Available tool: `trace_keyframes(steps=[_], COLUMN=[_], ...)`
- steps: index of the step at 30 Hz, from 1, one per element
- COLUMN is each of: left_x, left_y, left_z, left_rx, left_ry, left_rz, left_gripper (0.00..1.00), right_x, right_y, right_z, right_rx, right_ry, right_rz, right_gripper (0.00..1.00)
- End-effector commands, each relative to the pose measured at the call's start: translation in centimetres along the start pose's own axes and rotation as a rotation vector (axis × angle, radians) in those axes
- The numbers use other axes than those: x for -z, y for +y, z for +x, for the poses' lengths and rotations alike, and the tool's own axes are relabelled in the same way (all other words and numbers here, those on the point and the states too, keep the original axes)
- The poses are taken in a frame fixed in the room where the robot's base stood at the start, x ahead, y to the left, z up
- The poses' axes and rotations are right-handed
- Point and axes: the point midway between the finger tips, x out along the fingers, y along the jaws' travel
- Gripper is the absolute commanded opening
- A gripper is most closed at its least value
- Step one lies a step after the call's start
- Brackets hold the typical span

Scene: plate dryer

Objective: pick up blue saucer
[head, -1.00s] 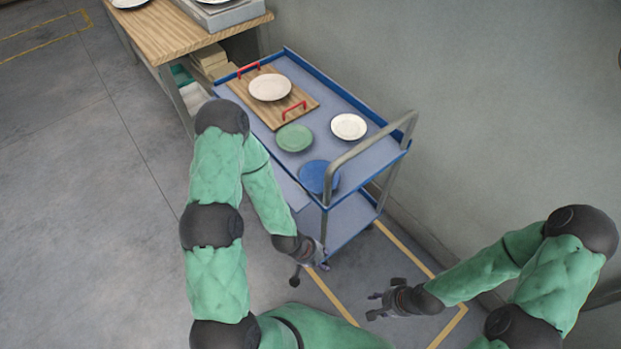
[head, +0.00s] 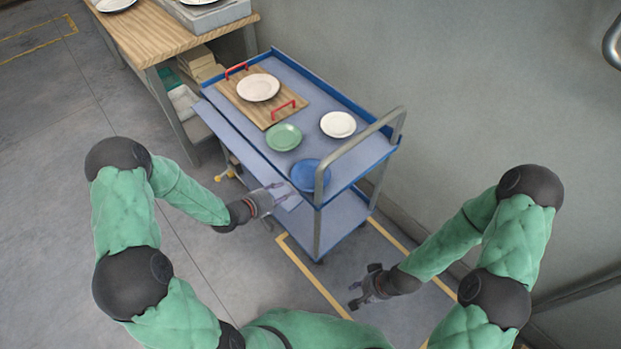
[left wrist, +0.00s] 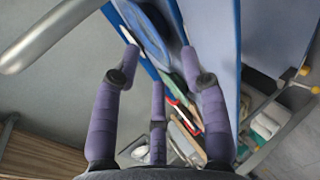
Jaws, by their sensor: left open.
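The blue saucer (head: 310,175) lies on the top shelf of the blue cart, at its near end beside the grey handle. In the left wrist view the blue saucer (left wrist: 150,32) shows at the top, beyond the fingers. My left gripper (head: 281,193) is open and empty, just left of the cart's near corner and apart from the saucer. Its spread fingers (left wrist: 160,75) fill the middle of the left wrist view. My right gripper (head: 358,293) hangs low in front of the cart, away from the saucer; its fingers look spread with nothing between them.
The cart (head: 345,183) also carries a green plate (head: 284,137), a white plate (head: 338,124) and a wooden tray (head: 244,102) with red handles bearing another white plate (head: 258,87). The cart's handle (head: 345,150) rises beside the saucer. A wooden table (head: 175,38) stands behind left.

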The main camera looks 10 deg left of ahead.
Motion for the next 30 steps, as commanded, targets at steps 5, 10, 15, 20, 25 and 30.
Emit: trace_keyframes(steps=[5,10,15,20,25,30], left_x=[0.0,0.2,0.6,0.6,0.6,0.6], left_y=[0.0,0.1,0.2,0.3,0.5,0.5], left_z=[1.4,2.3,4.6,6.4,6.6,6.6], left_rx=[0.000,-0.001,0.000,0.000,0.001,0.001], left_ry=[0.000,0.000,0.000,0.000,0.001,0.001], left_rz=[0.000,0.002,0.003,0.001,0.000,0.000], left_gripper=[0.44,0.44,0.44,0.44,0.44,0.16], right_x=[0.0,0.0,0.1,0.1,0.1,0.1], right_y=[0.1,0.3,0.6,0.8,0.8,0.8], right_z=[0.4,0.8,1.8,2.3,2.2,2.2], right_rx=[0.000,0.000,0.000,0.000,0.000,0.000], right_ry=[0.000,0.000,0.000,0.000,0.000,0.000], right_rz=[0.000,0.000,0.000,0.000,0.000,0.000], right_gripper=[0.40,0.40,0.40,0.40,0.40,0.40])
